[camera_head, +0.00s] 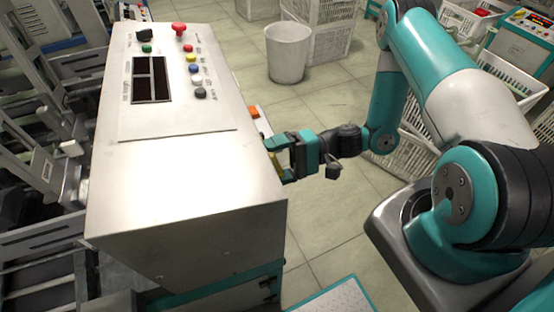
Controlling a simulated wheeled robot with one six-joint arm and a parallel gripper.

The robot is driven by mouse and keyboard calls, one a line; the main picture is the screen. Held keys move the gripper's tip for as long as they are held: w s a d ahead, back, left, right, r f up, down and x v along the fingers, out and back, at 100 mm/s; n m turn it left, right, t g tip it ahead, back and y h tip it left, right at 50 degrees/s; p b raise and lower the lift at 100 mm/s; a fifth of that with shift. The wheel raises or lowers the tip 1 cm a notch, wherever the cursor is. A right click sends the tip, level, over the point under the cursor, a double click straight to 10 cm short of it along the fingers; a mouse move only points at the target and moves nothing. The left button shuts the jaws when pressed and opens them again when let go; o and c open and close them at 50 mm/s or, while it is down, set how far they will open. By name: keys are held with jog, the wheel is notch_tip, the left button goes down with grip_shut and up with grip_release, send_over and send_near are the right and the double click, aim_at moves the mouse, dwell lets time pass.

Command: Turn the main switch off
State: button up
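My gripper (278,160) is at the right side wall of the grey metal cabinet (180,180), level with its upper part. Its two teal and dark fingers are apart and point left at the wall. A small yellowish part (275,164) shows between them on the wall; it may be the main switch. The fingers and the cabinet edge hide most of it. I cannot tell whether the fingers press on it or which way a switch handle there is turned.
The cabinet top carries a black knob (143,35), a red mushroom button (179,30) and several coloured buttons. An orange part (254,112) sits on the side wall behind my gripper. A white bin (287,54) and crates (330,30) stand behind.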

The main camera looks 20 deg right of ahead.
jog(key=shift+f, duration=0.1)
jog(key=d, duration=0.9)
jog(key=shift+s, duration=0.4)
jog(key=s+a+r+n+g+h, duration=0.1)
jog(key=a+r+n+g+h, duration=0.6)
jog(key=r, duration=0.6)
jog(key=s+a+r+n+t+h, duration=0.3)
jog(key=s+a+r+t+h, duration=0.1)
jog(key=s+r, duration=0.6)
jog(key=r+t+h, duration=0.1)
jog(key=h, duration=0.1)
jog(key=shift+s+a+n+h, duration=0.2)
jog(key=shift+s+n+h, duration=0.05)
jog(key=shift+n+h, duration=0.15)
